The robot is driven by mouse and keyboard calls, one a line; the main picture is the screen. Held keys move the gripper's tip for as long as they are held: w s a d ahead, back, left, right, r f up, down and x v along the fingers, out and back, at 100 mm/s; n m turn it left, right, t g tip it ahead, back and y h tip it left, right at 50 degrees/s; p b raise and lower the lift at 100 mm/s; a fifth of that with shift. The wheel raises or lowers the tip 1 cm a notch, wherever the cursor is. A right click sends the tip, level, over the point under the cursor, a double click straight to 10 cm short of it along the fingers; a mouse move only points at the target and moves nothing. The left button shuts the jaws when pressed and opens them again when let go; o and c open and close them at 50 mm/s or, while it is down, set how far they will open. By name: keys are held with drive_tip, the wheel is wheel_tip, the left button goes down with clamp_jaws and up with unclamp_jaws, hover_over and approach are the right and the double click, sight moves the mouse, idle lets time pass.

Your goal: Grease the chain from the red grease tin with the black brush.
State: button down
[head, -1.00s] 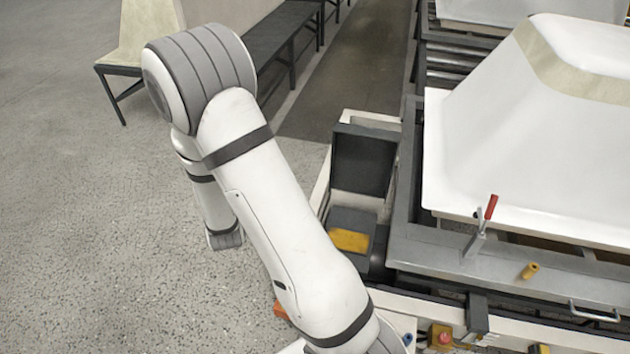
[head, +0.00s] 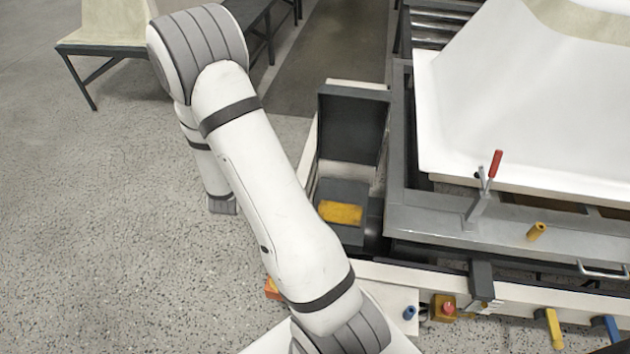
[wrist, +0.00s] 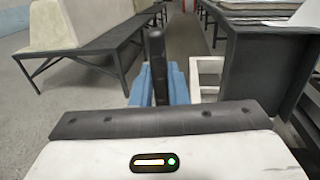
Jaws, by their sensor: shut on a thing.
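The black brush (wrist: 157,65) shows in the wrist view as a dark upright bar. My gripper (wrist: 163,88), with blue fingers, is shut on it. Its bristles cannot be made out. My gripper is out of sight in the head view, where only my white and grey arm shows, reaching over the floor at the left. I cannot make out the red grease tin or the chain in either current view.
An open box (head: 353,128) with a raised dark lid and a yellow patch (head: 340,212) inside stands right of my arm. A white tub shell (head: 500,110) rests on a grey frame with a red-handled clamp (head: 496,164).

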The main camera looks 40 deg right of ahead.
drive_tip(key=s+d+f+m+g+h+b, duration=0.2)
drive_tip(key=s+d+f+m+g+b, duration=0.1)
drive_tip(key=d+f+b, duration=0.4)
drive_tip(key=s+d+f+m+g+h+b, duration=0.3)
drive_tip(key=s+d+f+g+b, duration=0.2)
drive_tip(key=d+f, duration=0.4)
drive_tip(key=shift+d+f+m+g+h+b, duration=0.4)
drive_tip(key=shift+f+b, duration=0.9)
drive_tip(key=shift+f, duration=1.15)
drive_tip(key=shift+a, duration=0.15)
